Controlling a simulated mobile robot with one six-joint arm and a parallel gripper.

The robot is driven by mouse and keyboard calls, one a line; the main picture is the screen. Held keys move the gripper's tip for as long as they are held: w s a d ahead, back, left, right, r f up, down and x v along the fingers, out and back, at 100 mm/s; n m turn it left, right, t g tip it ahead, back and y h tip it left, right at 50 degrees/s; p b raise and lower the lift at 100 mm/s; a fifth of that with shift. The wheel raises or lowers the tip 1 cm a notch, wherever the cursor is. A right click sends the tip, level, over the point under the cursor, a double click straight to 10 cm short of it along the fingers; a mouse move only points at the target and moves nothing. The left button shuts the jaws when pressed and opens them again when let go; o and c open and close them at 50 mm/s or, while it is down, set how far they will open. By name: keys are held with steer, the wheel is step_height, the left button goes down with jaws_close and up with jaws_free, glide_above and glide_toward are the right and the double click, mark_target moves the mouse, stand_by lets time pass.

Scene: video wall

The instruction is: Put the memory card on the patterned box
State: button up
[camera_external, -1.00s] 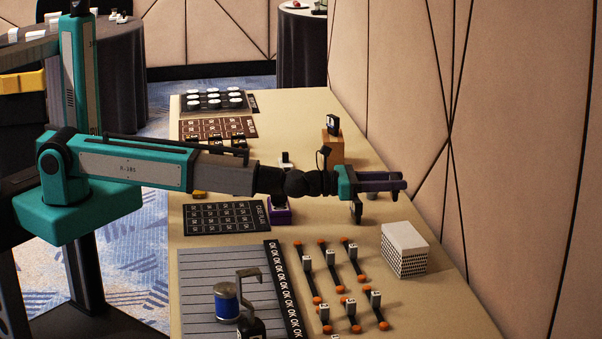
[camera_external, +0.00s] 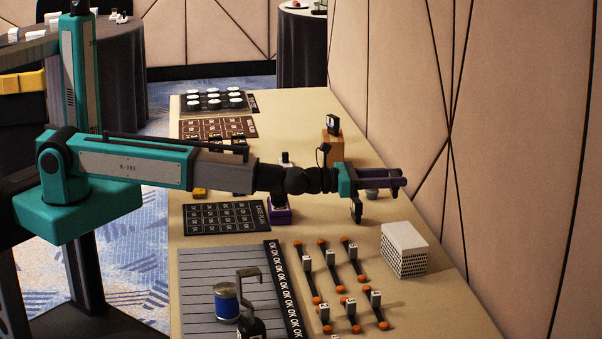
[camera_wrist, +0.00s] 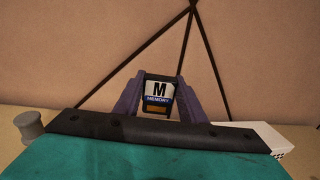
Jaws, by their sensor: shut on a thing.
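The memory card (camera_wrist: 158,92) is black with a white and blue label reading "M MEMORY". It sits upright between the two purple fingers of my gripper (camera_wrist: 158,100) in the wrist view, and the gripper is shut on it. In the external view my gripper (camera_external: 392,181) is held above the table, behind and a little left of the patterned box. The card cannot be made out clearly there. The patterned box (camera_external: 405,250) has a white top and black-and-white patterned sides and stands on the table's right side. Its corner shows at the wrist view's right edge (camera_wrist: 284,138).
A wooden block (camera_external: 333,150) with a dark item on top stands behind the arm. A grey spool-like object (camera_wrist: 29,125) is at the wrist view's left. Several orange-ended levers (camera_external: 330,270) lie left of the box. The padded wall (camera_external: 500,150) rises close at the right.

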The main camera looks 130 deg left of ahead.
steer(key=shift+s+a+r, duration=0.2)
steer(key=shift+s+a, duration=0.05)
steer(key=shift+s, duration=0.25)
steer(key=s+d+r+p, duration=0.1)
steer(key=d+p, duration=0.2)
steer(key=d, duration=0.7)
steer(key=s+d+r+y+p, duration=0.1)
steer(key=d+r+p, duration=0.1)
steer(key=d, duration=0.8)
steer(key=shift+s+d+n+g+p, duration=0.2)
steer(key=shift+d+n+g+p, duration=0.2)
steer(key=shift+p, duration=0.2)
steer(key=shift+a, duration=0.1)
steer(key=shift+w+a+f+p, duration=0.25)
steer(key=shift+w+a+p, duration=0.55)
steer(key=shift+w, duration=1.7)
steer(key=shift+w+a+f+p, duration=0.4)
steer(key=shift+w+a, duration=0.65)
steer(key=shift+w, duration=1.5)
steer(key=shift+w+a+f+p, duration=0.15)
steer(key=shift+w+a+p, duration=0.7)
steer(key=shift+w, duration=1.65)
steer(key=shift+a, duration=0.1)
